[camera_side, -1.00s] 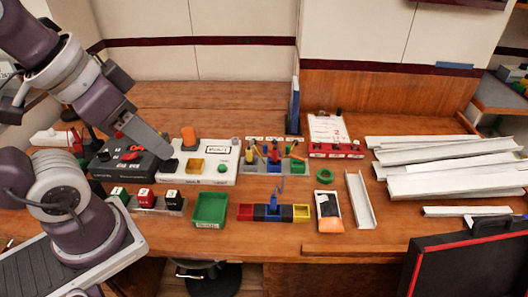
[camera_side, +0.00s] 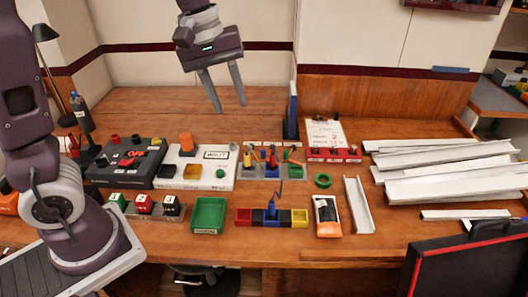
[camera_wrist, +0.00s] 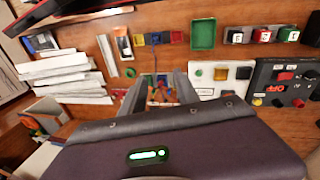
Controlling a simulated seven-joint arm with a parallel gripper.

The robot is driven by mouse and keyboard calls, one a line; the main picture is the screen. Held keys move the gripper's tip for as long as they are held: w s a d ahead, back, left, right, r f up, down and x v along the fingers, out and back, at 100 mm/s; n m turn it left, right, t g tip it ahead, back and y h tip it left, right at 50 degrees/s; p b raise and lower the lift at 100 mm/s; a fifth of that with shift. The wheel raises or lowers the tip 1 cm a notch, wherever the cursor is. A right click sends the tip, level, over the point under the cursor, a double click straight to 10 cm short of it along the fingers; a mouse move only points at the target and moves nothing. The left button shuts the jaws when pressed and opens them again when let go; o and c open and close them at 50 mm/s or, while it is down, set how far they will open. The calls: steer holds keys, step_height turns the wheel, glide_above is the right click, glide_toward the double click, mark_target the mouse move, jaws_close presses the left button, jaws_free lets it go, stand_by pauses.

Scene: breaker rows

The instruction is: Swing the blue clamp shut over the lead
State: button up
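A grey clamp row (camera_side: 260,171) stands mid-table with yellow, blue and green blocks and coloured levers. Its blue block (camera_side: 272,171) is in the middle, below a red part; thin orange leads show around it. Whether its clamp is open is too small to tell. My gripper (camera_side: 228,107) is open and empty, high above and behind the row. In the wrist view the row (camera_wrist: 160,92) shows between my fingers, partly hidden.
A white panel (camera_side: 222,178) and a dark panel (camera_side: 120,170) lie to the left. A green bin (camera_side: 208,214) is front left. A red switch strip (camera_side: 335,155), a green ring (camera_side: 323,181) and white channels (camera_side: 440,180) are to the right.

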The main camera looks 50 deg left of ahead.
steer(key=w+a+f+n+g+y, duration=0.1)
steer(key=w+a+f+n+y, duration=0.1)
steer(key=w+a+f+n, duration=0.55)
steer(key=y, duration=0.8)
glide_toward(264, 150)
steer(key=x, duration=0.3)
steer(key=shift+m+g, duration=0.25)
steer(key=shift+g, duration=0.15)
steer(key=x, duration=0.6)
steer(key=shift+w+a+f, duration=0.15)
steer(key=shift+a+f, duration=0.25)
steer(key=shift+f, duration=0.05)
steer(key=shift+c, duration=0.3)
jaws_close()
